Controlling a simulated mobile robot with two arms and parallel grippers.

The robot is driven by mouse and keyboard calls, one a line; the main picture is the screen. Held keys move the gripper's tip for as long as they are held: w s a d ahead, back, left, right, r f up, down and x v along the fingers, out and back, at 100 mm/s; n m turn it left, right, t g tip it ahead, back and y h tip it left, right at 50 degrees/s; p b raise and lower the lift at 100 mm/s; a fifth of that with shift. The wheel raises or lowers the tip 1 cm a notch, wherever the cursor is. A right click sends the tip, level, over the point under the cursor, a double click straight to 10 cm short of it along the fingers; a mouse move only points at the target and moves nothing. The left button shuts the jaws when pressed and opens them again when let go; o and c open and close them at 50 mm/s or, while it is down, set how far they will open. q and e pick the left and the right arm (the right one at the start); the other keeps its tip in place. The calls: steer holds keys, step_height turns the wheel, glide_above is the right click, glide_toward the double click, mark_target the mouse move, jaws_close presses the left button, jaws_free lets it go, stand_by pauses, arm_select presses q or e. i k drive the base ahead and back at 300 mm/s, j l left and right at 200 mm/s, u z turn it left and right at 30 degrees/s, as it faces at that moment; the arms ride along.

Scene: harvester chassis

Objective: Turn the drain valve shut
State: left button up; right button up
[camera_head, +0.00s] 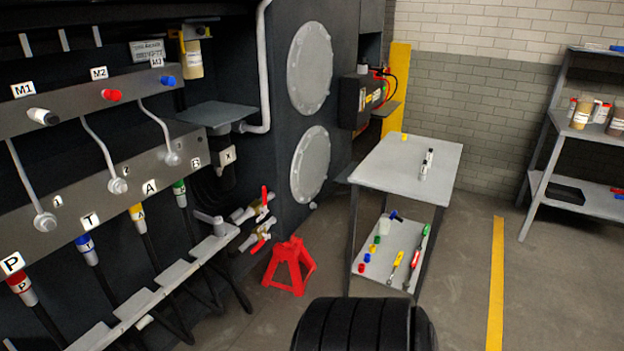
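Two small valves with red handles stick out low on the dark chassis, left of the picture's middle. The upper valve (262,206) has its red handle standing roughly upright. The lower valve (258,236) has its red handle slanting down to the left, along its pipe as far as I can tell. Both are small here, and I cannot read a label that tells which is the drain valve. Neither of my grippers is in view, and nothing touches the valves.
A red jack stand (290,264) stands on the floor just right of the valves. A grey cart (408,168) with tools stands further right. Hose couplings and a step-like rail (180,274) line the left. A shelf (587,125) stands far right. Floor around the yellow line (497,280) is clear.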

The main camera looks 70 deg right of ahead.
mark_target(256, 248)
steer(key=i+l+z, duration=0.1)
steer(key=l+z, duration=0.15)
steer(key=z, duration=0.25)
steer(key=i+l+z, duration=0.1)
steer(key=z, duration=0.35)
steer(key=i+l+z, duration=0.15)
steer(key=z, duration=0.35)
steer(key=i+l+z, duration=0.2)
steer(key=z, duration=0.25)
steer(key=i+l, duration=0.15)
steer(key=i, duration=0.3)
